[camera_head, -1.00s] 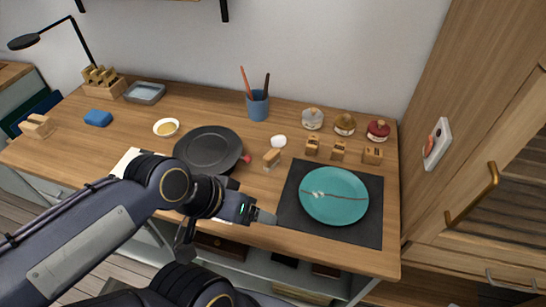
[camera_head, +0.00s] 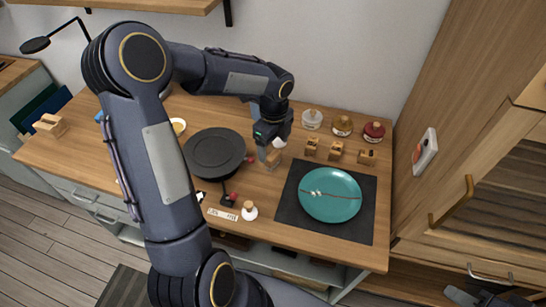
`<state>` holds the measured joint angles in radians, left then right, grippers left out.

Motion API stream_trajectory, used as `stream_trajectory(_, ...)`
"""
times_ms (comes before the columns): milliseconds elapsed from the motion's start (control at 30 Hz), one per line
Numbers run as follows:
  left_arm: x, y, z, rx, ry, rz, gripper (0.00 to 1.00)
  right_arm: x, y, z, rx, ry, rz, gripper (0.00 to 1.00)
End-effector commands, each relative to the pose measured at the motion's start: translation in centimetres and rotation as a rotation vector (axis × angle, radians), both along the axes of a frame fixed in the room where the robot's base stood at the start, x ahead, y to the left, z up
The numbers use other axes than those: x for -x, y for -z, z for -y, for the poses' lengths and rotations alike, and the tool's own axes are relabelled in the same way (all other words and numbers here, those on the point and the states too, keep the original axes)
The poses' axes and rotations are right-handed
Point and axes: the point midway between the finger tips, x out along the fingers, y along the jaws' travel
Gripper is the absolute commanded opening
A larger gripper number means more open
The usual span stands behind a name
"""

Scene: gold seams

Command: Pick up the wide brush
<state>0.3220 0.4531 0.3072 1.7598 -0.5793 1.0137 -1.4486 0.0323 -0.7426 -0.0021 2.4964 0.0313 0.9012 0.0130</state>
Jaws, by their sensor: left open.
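My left gripper (camera_head: 268,150) is open and points down over the back middle of the wooden worktop (camera_head: 150,160). Its fingertips are beside or just above a small wooden piece (camera_head: 273,160); I cannot tell whether they touch. I cannot tell for certain whether this piece is the wide brush. A blue cup (camera_head: 256,104) with long-handled tools is mostly hidden behind my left wrist. Dark grey parts at the bottom right corner look like my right gripper (camera_head: 480,297), cut off by the frame edge.
A dark pan (camera_head: 214,153) lies to the left. A teal plate (camera_head: 330,195) sits on a dark mat (camera_head: 362,222) to the right. Several wooden blocks (camera_head: 336,151) and lidded jars (camera_head: 342,126) stand behind it. A white-topped bottle (camera_head: 249,211) is near the front edge.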

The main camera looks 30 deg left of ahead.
Motion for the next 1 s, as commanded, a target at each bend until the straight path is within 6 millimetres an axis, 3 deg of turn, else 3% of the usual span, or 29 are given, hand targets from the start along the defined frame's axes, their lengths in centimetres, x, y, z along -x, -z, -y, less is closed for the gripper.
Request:
stream_trajectory(500, 0.1, 6.6, -0.2, 0.002, -0.004, -0.002, 0.76, 0.0, -1.2, 0.0, 0.000, 0.000, 0.000, 0.36)
stream_trajectory(767, 0.0, 6.9, -0.2, 0.001, -0.005, 0.001, 0.76, 0.0, -1.2, 0.0, 0.000, 0.000, 0.000, 0.36)
stream_trajectory(1000, 0.0, 6.8, -0.2, 0.001, -0.005, 0.001, 0.46, 0.0, -1.2, 0.0, 0.000, 0.000, 0.000, 0.36)
